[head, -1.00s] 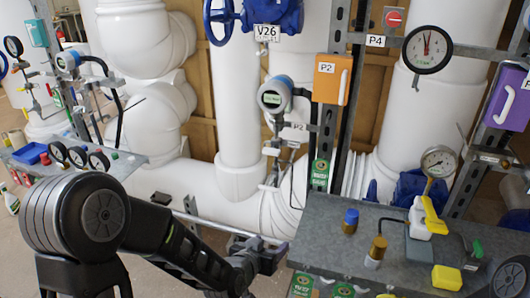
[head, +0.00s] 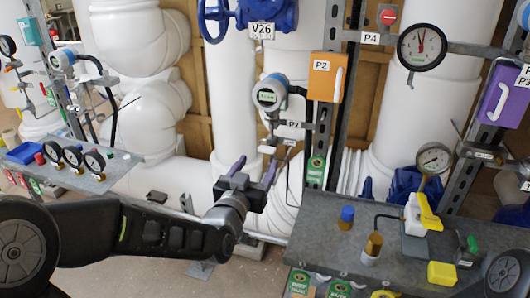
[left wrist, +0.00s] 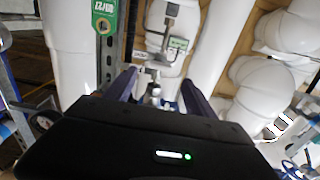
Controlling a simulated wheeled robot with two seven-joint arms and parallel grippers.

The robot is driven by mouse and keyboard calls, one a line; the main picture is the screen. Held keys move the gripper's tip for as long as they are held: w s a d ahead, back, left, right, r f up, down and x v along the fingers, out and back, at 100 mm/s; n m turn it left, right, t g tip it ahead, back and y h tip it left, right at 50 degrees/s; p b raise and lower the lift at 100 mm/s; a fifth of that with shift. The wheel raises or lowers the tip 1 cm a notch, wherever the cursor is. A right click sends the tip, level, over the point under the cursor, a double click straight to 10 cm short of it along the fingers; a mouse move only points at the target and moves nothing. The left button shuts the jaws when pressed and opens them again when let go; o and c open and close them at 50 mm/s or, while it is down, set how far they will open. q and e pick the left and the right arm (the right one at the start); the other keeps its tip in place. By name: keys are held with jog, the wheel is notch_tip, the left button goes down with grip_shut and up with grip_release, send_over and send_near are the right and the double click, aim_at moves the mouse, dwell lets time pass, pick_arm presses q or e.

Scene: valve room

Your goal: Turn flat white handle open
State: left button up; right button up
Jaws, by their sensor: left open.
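A small valve with a flat whitish handle (head: 285,142) sits on the thin pipe below the blue-ringed gauge, by the P2 tag. In the left wrist view a pale flat piece (left wrist: 158,58) that looks like this handle lies just beyond the fingertips. My left gripper (head: 255,168) is open, its two purple fingers pointing up toward the valve from below left. In the left wrist view the open fingers (left wrist: 160,80) stand either side of the small valve's line, with nothing visibly held. Whether they touch it I cannot tell. My right gripper is out of view.
A grey metal bench (head: 335,235) with bottles and a yellow block (head: 441,273) stands at the right. An orange P2 box (head: 325,77) hangs above right. A shelf with gauges (head: 105,175) is at the left. White pipes (head: 235,110) stand close behind.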

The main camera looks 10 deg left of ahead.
aim_at(266, 152)
pick_arm(q)
jog(key=w, duration=0.3)
jog(key=w+p, duration=0.1)
jog(key=w, duration=0.2)
jog(key=shift+w+d, duration=0.2)
jog(key=shift+w, duration=0.15)
jog(key=shift+c, duration=0.4)
jog(key=c, duration=1.3)
jog(key=shift+f, duration=0.1)
